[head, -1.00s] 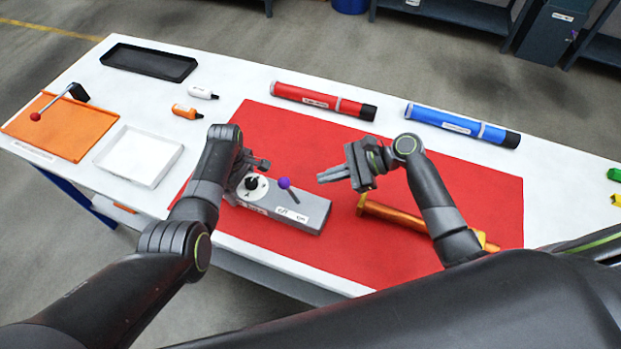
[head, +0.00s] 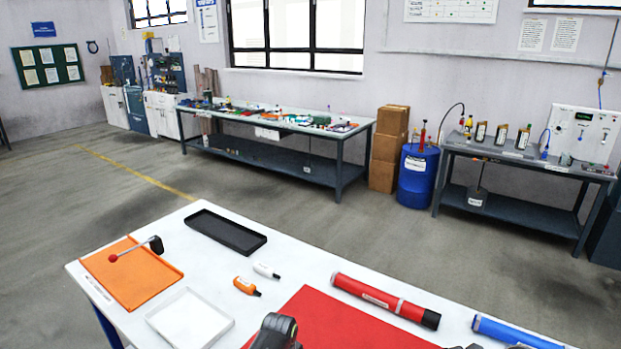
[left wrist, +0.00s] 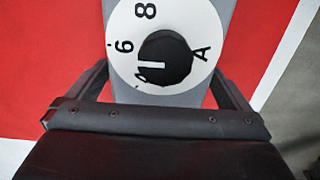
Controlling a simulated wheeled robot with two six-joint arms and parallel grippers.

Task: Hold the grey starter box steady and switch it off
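In the left wrist view the grey starter box (left wrist: 190,101) shows partly, with a white dial (left wrist: 124,22) on top. The dial carries printed figures and a letter A. A black knob (left wrist: 168,60) sits on it, its white pointer mark towards the picture's left. My left gripper (left wrist: 162,80) has one finger against each side of the box, with the knob between them. The box's lever with the purple ball is not visible now.
A red mat (head: 335,325) lies on the white table (head: 200,260). On the table are an orange tray (head: 140,280) with a red-balled lever, a white tray (head: 160,318), a black tray (head: 225,233), two small bottles, and red (head: 385,299) and blue (head: 510,333) tubes.

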